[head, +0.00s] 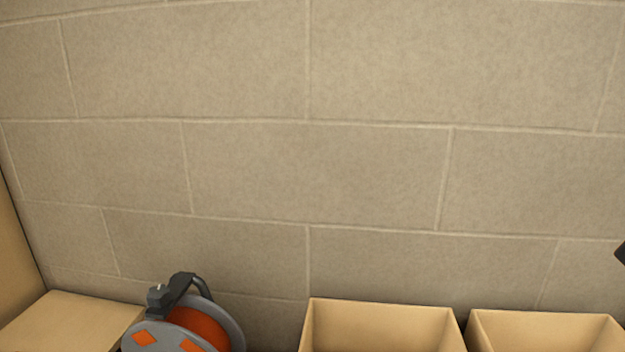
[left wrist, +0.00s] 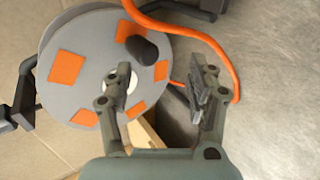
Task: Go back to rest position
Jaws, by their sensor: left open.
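My left gripper (left wrist: 162,92) is in the left wrist view with its two fingers apart and nothing between them. It is in front of a cable reel (left wrist: 72,68) with a grey disc, orange patches and a dark knob. An orange cable (left wrist: 203,38) runs from the reel's top to the right. I cannot tell whether a finger touches the reel. In the head view the reel (head: 190,318) stands at the bottom, cut off by the lower edge, and no gripper can be made out. My right gripper is not in view.
Two open cardboard boxes (head: 382,306) (head: 545,316) stand at the bottom right of the head view. A closed tan box (head: 75,318) is left of the reel. A block wall (head: 310,170) fills the background. A bare grey surface (left wrist: 280,110) lies right of the left gripper.

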